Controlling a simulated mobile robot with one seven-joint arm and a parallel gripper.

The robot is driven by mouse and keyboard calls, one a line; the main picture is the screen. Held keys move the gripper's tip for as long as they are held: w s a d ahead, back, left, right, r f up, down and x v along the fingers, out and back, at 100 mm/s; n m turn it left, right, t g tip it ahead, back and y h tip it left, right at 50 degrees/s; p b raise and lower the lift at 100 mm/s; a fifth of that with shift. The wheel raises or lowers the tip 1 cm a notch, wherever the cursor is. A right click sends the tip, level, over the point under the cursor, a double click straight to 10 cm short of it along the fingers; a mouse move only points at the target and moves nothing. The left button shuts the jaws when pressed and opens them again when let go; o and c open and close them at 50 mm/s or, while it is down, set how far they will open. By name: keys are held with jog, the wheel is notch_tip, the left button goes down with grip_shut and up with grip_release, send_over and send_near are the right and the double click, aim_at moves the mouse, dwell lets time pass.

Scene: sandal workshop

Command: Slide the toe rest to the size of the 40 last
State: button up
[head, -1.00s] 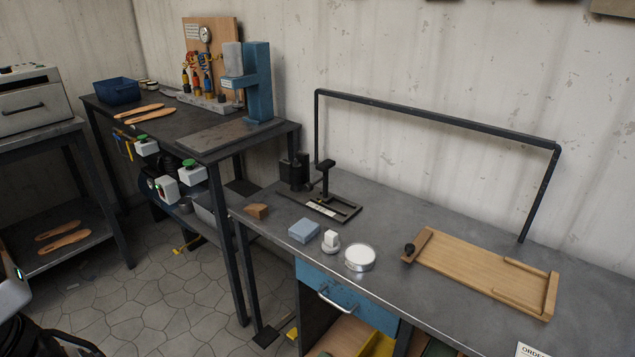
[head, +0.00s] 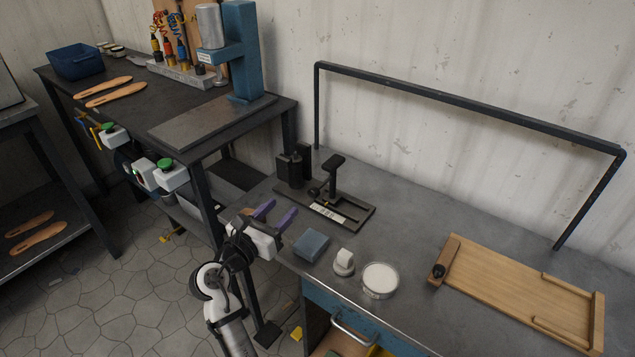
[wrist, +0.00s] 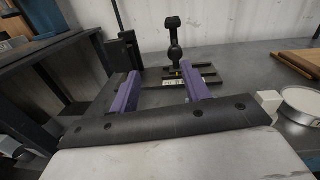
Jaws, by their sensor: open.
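A black jig (head: 352,217) with a slotted base plate and a pale scale strip (head: 328,213) lies on the grey bench. A black post with a padded top (head: 334,163), which seems to be the toe rest, stands upright on it; it also shows in the wrist view (wrist: 173,24). A dark block (head: 294,168) stands at the jig's left end. My gripper (head: 276,212), with two purple fingers, is open and empty at the bench's left edge, in front of the jig and apart from it. I cannot read the scale or make out a last on the jig.
A blue block (head: 311,245), a white knob-topped piece (head: 344,262) and a round white-topped tin (head: 380,279) stand along the front edge. A wooden board (head: 510,290) lies to the right. A black rail frame (head: 460,107) rises behind. Bench between jig and board is clear.

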aim_at(322, 184)
jog(key=shift+g+h, duration=0.3)
jog(key=shift+h, duration=0.2)
jog(key=x, duration=0.4)
jog(key=d+p+x, duration=0.1)
jog(key=x, duration=0.4)
jog(key=s+f+x, duration=0.1)
jog(key=x, duration=0.4)
jog(key=shift+w+d+p, duration=0.15)
jog(key=shift+d+p, duration=0.2)
jog(key=shift+p, duration=0.05)
jog(key=shift+c, duration=0.4)
grip_shut()
